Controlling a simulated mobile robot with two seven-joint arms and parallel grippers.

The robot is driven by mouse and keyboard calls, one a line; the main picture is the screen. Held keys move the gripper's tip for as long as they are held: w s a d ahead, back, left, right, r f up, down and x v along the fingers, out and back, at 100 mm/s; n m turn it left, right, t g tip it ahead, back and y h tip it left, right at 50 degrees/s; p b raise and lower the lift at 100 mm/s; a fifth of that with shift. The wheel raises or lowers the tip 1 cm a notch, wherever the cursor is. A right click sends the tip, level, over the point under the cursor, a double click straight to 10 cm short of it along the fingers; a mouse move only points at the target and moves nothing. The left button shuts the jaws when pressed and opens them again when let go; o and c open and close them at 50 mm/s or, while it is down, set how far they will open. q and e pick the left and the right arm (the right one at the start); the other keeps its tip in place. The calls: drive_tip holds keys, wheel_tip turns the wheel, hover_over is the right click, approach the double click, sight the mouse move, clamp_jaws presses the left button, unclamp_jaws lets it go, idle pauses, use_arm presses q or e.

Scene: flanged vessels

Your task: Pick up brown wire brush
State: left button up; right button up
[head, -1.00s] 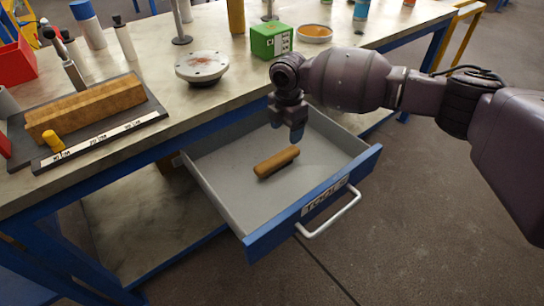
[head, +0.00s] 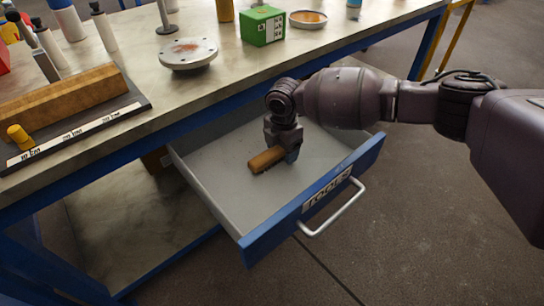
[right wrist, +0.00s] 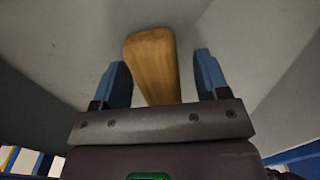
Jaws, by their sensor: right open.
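The brown wire brush (head: 264,160) lies in the open drawer (head: 215,190), its brown back facing up. In the head view my right gripper (head: 288,154) is over the brush's right end and hides it. In the right wrist view the brush (right wrist: 152,62) runs between the two blue fingertips of my open right gripper (right wrist: 161,78), with a gap on each side. Whether the fingers reach down beside the brush or stay just above it is hard to tell. The bristles are hidden. My left gripper is not in view.
The drawer's blue front (head: 316,203) with its handle (head: 333,210) stands pulled out below the workbench edge. On the bench are a grey flange (head: 189,53), a green box (head: 263,26), a shallow dish (head: 308,18) and a wooden block (head: 65,95). The rest of the drawer floor is bare.

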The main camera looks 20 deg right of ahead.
drive_tip(key=shift+r, duration=0.1)
drive_tip(key=shift+c, duration=0.5)
drive_tip(key=c, duration=1)
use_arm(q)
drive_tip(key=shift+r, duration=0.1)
use_arm(e)
drive_tip(key=shift+o, duration=0.2)
drive_tip(key=shift+r, duration=0.25)
use_arm(q)
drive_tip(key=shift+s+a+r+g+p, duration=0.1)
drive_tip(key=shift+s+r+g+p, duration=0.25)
drive_tip(key=shift+p, duration=1.25)
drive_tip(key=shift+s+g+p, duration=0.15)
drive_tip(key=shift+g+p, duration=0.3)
drive_tip(key=shift+p, duration=1.15)
use_arm(e)
wheel_tip(320, 180, up, 20)
drive_tip(key=shift+f, duration=0.25)
